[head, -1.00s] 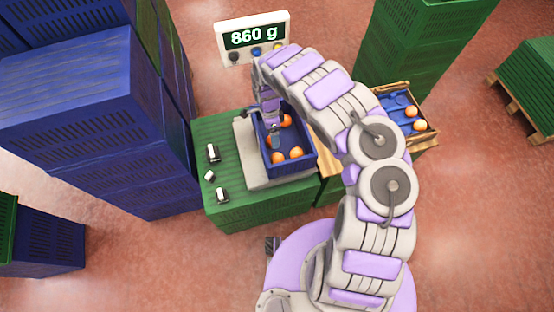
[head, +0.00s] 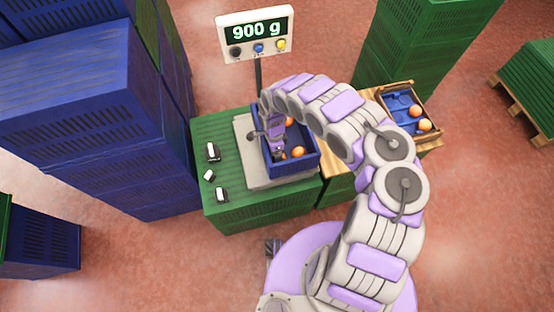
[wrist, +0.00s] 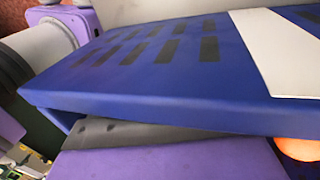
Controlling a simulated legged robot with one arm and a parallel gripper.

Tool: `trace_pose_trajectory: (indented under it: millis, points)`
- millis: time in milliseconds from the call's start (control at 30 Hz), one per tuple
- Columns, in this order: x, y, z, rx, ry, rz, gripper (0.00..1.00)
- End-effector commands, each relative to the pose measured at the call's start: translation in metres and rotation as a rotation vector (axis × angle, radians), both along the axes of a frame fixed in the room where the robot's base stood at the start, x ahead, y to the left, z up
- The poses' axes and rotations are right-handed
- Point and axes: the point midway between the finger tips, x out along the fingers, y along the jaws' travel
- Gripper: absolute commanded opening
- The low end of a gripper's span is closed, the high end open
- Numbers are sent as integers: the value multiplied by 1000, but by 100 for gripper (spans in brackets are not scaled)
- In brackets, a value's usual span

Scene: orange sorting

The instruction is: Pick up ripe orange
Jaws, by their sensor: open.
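The blue crate (head: 298,170) sits on a grey scale, and its slotted wall with a white label fills much of the wrist view (wrist: 150,95). In the head view, one orange (head: 298,152) is near the front of the crate and another orange (head: 289,122) is near the back, partly hidden by my arm. My gripper (head: 278,155) is open and low inside the crate at its left side, left of the front orange. An orange (wrist: 300,150) is cut off at the lower right of the wrist view. Ripeness cannot be told apart by colour here.
The scale display (head: 256,32) reads 900 g. A wooden crate (head: 435,130) with a blue inside and two oranges stands to the right. Small black-and-white items (head: 212,152) lie on the green crate base (head: 240,215). Blue crate stacks (head: 75,120) stand at the left.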

Motion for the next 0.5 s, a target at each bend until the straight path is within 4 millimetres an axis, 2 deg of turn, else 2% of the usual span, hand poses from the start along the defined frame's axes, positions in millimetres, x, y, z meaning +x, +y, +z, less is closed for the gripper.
trace_pose_trajectory:
  millis: [200, 500]
  points:
    - [0, -1, 0, -1, -1, -1, 72]
    - [0, 2, 0, -4, -1, 0, 44]
